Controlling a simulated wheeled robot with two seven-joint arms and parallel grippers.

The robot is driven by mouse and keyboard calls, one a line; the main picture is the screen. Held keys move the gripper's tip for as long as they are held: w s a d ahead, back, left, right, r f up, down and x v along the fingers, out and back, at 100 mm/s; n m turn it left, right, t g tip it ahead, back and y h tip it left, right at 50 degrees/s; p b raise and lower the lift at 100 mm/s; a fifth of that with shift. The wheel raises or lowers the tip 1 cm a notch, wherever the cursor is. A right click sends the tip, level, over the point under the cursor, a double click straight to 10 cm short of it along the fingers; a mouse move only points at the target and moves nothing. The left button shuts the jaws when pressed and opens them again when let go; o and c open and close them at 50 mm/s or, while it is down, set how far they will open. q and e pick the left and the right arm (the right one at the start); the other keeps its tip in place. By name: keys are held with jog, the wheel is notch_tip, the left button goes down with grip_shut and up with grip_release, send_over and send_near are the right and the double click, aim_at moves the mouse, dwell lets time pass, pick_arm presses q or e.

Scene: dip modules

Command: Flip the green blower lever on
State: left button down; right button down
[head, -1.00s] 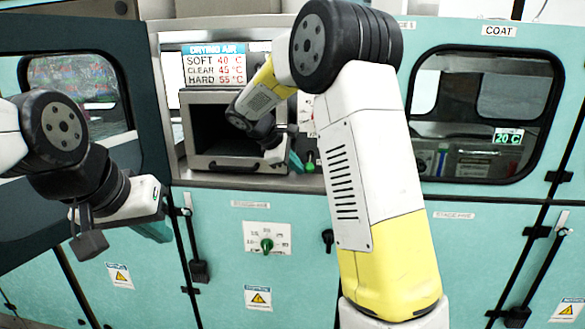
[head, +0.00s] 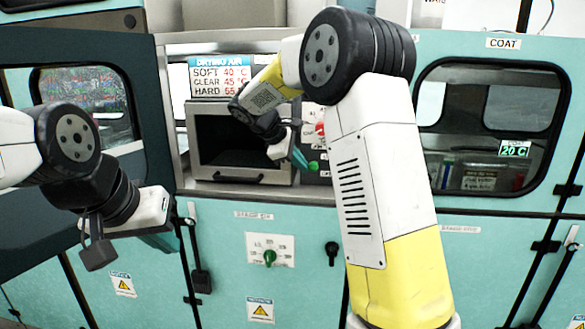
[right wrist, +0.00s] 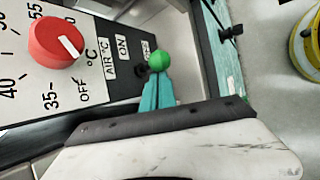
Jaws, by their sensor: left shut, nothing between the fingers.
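The green blower lever shows as a green ball knob (right wrist: 160,60) on the control panel in the right wrist view, beside small labels, one reading ON. It also shows in the head view (head: 313,167), right of the drying oven. My right gripper (right wrist: 157,88) has its teal fingertips together just below the knob; I cannot tell whether they touch it. In the head view the right gripper (head: 300,158) is left of the knob, partly hidden by its own arm. My left gripper (head: 163,241) is shut and empty, in front of the teal cabinet at the left.
A red temperature dial (right wrist: 56,42) sits left of the lever on the same panel. The open oven (head: 240,178) stands left of it. A green knob (head: 270,256) is on the lower cabinet front. A dark open door (head: 148,110) stands at the left.

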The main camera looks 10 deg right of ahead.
jog(key=shift+d+r, duration=0.2)
jog(key=shift+r, duration=0.05)
dwell(0.6)
jog(key=shift+r, duration=0.85)
jog(key=v, duration=0.7)
jog(key=shift+a, duration=0.45)
jog(key=s+d+f+m+y, duration=0.1)
jog(key=s+f+m+y, duration=0.1)
jog(key=s, duration=0.8)
jog(key=s+d+f+m+t+y, duration=0.1)
jog(key=s+d+f+m+y, duration=0.1)
jog(key=s+m, duration=0.4)
jog(key=s+d+f+m+t+y, duration=0.1)
jog(key=s+d+f+m+y, duration=0.1)
jog(key=s, duration=1.2)
jog(key=f+m+y, duration=0.1)
jog(key=m+y, duration=0.1)
jog(key=y, duration=0.1)
jog(key=shift+s+f+m, duration=0.25)
jog(key=shift+m, duration=0.05)
